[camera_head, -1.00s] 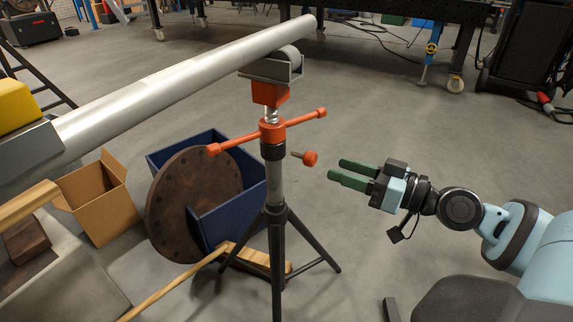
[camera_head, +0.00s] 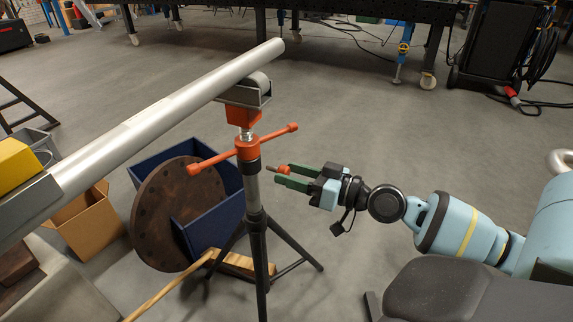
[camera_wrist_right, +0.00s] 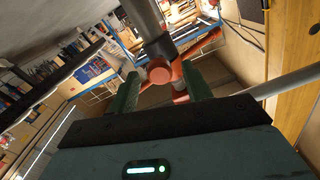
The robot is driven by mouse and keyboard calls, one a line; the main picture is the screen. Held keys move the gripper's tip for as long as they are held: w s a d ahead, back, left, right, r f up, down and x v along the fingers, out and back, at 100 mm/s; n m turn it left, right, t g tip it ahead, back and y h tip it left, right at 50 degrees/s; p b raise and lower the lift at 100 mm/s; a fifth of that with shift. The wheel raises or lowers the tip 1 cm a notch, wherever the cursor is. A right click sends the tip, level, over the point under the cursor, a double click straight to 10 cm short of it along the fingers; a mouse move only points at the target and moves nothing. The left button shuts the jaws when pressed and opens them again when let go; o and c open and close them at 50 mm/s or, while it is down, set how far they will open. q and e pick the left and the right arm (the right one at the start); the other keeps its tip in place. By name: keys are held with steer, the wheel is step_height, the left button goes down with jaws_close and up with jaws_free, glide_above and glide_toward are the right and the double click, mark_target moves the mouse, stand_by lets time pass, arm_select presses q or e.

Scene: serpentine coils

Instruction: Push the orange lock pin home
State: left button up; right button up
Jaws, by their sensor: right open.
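The orange lock pin (camera_head: 284,169) sticks out from the side of the pipe stand (camera_head: 252,190), just under the orange cross handle. Its round knob (camera_wrist_right: 159,74) faces me in the right wrist view, between and slightly beyond the fingertips. My right gripper (camera_head: 282,176) is open, its two green fingers pointing left at the stand and lying around the knob in the head view. In the wrist view its fingers (camera_wrist_right: 161,82) stand apart on both sides of the knob, with a gap visible. The pin's inner end is hidden. My left gripper is not in view.
The stand's roller head bears a long grey pipe (camera_head: 170,115). A blue bin (camera_head: 215,215) and a rusty round flange (camera_head: 165,215) stand behind the stand's legs. A cardboard box (camera_head: 85,225) is at left.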

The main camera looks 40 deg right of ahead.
steer(key=shift+p+x, duration=0.45)
steer(key=shift+x, duration=0.75)
